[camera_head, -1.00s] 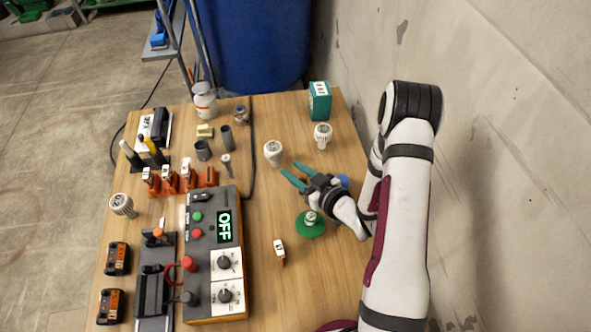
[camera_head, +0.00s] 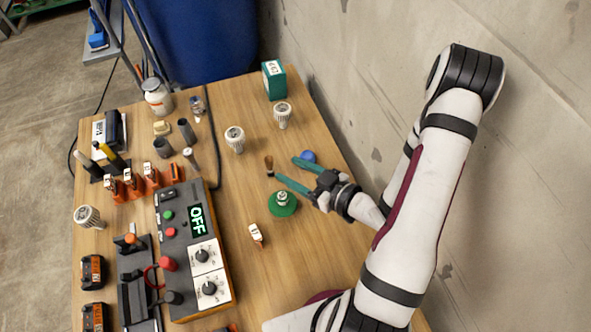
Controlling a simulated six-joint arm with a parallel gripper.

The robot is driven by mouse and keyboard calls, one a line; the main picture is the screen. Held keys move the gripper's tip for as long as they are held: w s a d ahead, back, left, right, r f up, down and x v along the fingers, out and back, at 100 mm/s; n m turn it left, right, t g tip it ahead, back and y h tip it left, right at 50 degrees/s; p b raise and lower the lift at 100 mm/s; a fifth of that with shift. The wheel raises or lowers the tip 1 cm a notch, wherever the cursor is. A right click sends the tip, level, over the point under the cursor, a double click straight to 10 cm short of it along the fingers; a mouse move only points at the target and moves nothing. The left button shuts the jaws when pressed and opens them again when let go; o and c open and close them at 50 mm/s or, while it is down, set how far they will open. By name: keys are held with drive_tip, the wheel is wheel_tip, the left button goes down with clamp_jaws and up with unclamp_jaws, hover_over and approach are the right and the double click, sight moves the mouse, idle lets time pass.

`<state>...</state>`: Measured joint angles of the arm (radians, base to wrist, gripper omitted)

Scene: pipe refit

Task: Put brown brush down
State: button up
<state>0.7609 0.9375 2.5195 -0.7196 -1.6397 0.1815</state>
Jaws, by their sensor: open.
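The small brown brush (camera_head: 269,163) is on the right half of the wooden table (camera_head: 210,248), just left of my gripper's fingertips. Its lower end is close to the tip of the lower finger; I cannot tell whether they touch. My gripper (camera_head: 285,168) has two teal fingers spread apart, with nothing between them. It reaches in from the right, low over the table. I cannot tell exactly whether the brush stands or leans.
A green disc with a bulb-like fitting (camera_head: 282,203) is just below the fingers, and a blue round thing (camera_head: 308,157) is beside them. White bulbs (camera_head: 235,140) (camera_head: 283,115) stand behind. A control box reading OFF (camera_head: 195,250) is at left. The concrete wall (camera_head: 400,60) is right.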

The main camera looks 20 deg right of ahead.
drive_tip(key=d+g+h, duration=0.1)
drive_tip(key=d, duration=0.1)
drive_tip(key=w+d+m+g+h, duration=0.1)
drive_tip(key=h, duration=0.1)
drive_tip(key=d+g+h, duration=0.1)
drive_tip(key=d, duration=0.1)
drive_tip(key=shift+w+d+f+h, duration=0.2)
drive_tip(key=shift+w+d+h, duration=0.1)
drive_tip(key=shift+w+h, duration=0.1)
drive_tip(key=s+r+m+g+h, duration=0.4)
drive_tip(key=s+r+m+g, duration=0.25)
drive_tip(key=s+r, duration=0.25)
drive_tip(key=s+a+r+m+g+y, duration=0.3)
drive_tip(key=s+a+r, duration=0.3)
drive_tip(key=s+a, duration=0.6)
drive_tip(key=shift+s+m, duration=0.55)
idle(4.4)
